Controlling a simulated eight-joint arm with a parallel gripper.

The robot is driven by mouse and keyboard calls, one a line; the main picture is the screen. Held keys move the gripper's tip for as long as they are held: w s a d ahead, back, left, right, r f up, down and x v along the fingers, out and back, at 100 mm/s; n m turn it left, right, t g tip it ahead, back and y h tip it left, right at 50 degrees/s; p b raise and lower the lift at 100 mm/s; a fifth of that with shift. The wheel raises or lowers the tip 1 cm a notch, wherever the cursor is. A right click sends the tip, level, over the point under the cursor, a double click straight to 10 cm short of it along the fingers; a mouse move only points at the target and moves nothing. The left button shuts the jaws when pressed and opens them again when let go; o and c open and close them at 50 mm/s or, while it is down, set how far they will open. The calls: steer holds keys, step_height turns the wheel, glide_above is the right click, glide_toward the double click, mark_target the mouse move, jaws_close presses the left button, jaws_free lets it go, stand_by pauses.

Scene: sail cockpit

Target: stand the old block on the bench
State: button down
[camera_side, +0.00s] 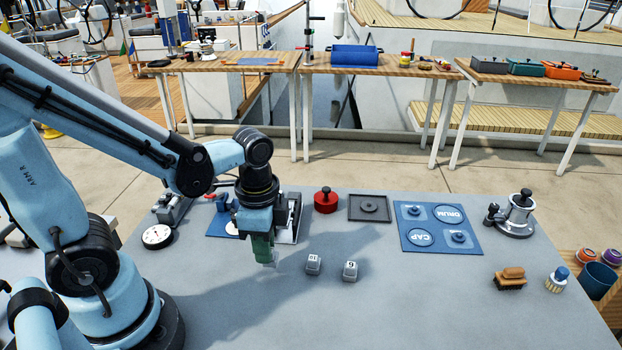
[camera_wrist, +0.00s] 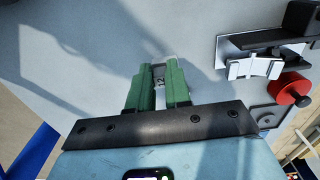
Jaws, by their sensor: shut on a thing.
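My gripper (camera_side: 264,250) has green fingers and points down over the grey bench (camera_side: 420,305). It is shut on a small light-grey numbered block (camera_side: 271,260), mostly hidden by the fingers in the side view. In the wrist view the block (camera_wrist: 158,76) shows between the fingertips (camera_wrist: 158,70), with dark digits that look like 12. The block is low over the bench; I cannot tell whether it touches. I cannot tell from its look which thing is the old block. A white-and-black fixture (camera_side: 293,222) stands right behind my gripper, partly hidden.
Two grey numbered blocks, marked 10 (camera_side: 313,265) and 6 (camera_side: 350,271), stand to the right. Behind are a red knobbed weight (camera_side: 326,201), a dark tray (camera_side: 369,208), a blue board (camera_side: 439,245) and a metal winch (camera_side: 517,215). The front middle is clear.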

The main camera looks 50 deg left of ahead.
steer(key=shift+f, duration=1.35)
steer(key=shift+f, duration=0.15)
steer(key=c, duration=1.1)
jaws_free()
steer(key=shift+o, duration=0.2)
steer(key=w+r+n+t, duration=0.4)
steer(key=r+n+t, duration=0.3)
steer(key=r, duration=0.5)
steer(key=shift+a+n, duration=0.45)
steer(key=shift+n, duration=0.55)
